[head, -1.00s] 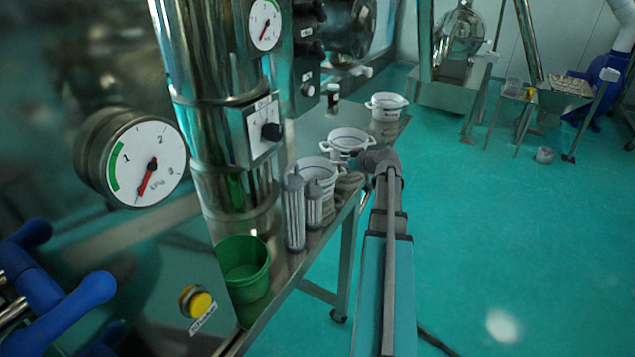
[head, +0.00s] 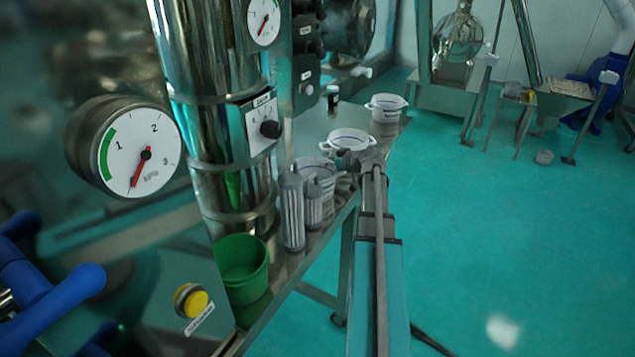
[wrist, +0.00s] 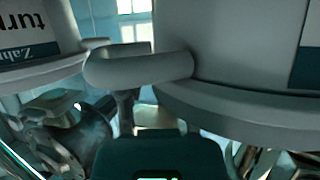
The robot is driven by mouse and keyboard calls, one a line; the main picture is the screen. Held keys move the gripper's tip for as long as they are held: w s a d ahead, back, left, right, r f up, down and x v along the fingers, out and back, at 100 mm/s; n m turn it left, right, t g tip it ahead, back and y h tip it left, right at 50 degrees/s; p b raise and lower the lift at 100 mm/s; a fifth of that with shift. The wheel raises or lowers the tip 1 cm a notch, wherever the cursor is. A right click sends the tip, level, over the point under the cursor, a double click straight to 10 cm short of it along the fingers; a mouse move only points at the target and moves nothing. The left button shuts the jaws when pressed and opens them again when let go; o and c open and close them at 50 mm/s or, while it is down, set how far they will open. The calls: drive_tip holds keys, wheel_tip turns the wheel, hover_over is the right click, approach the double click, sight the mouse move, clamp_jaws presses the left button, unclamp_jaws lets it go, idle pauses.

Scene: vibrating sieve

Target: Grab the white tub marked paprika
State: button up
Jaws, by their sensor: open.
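Three white tubs with handles stand in a row on a steel bench: a near tub (head: 318,166), a middle tub (head: 350,135) and a far tub (head: 386,102). No label reads paprika, so I cannot tell which is the paprika tub. My gripper (head: 352,159) is open, close by the middle tub and partly covering it. In the wrist view, a large white tub (wrist: 235,50) fills the right, its ring-like handle (wrist: 140,68) in front of my gripper. Another tub (wrist: 40,60), at the left, has an upside-down label beginning "turm". I see nothing held between the jaws.
Two grey ribbed cylinders (head: 292,210) stand in front of the near tub. A green bucket (head: 242,268) is nearer still. A steel column with gauges rises left of the bench (head: 283,290). A small dark-capped jar (head: 333,98) stands behind the tubs. Open teal floor lies right.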

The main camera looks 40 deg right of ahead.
idle(0.3)
clamp_jaws()
idle(0.3)
